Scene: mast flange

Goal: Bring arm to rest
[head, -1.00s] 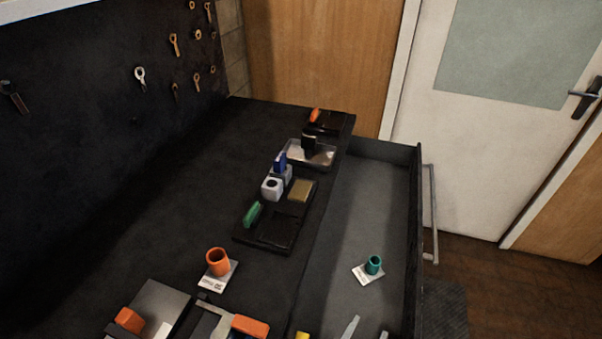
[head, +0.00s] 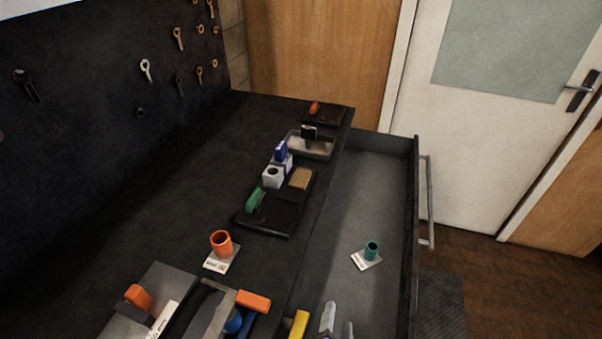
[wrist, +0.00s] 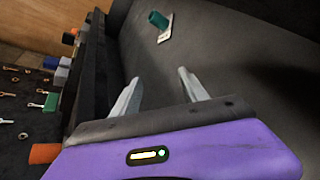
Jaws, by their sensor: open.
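My gripper (head: 338,316) shows at the bottom edge of the head view, only its two pale fingers visible, over the near part of the open drawer. In the wrist view my gripper (wrist: 159,75) has its fingers well apart with nothing between them. Its purple body fills the bottom of that view. The rest of my arm is out of sight. A teal cup (head: 371,251) on a white card lies in the drawer, apart from the fingers. It also shows in the wrist view (wrist: 158,20).
The open drawer (head: 350,200) lies right of the black bench (head: 170,190). On the bench are an orange cup (head: 221,243), a black tray (head: 265,228), a metal tray (head: 325,152), and orange, blue and yellow items at the near end. Tools hang on the wall board. The drawer floor is mostly bare.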

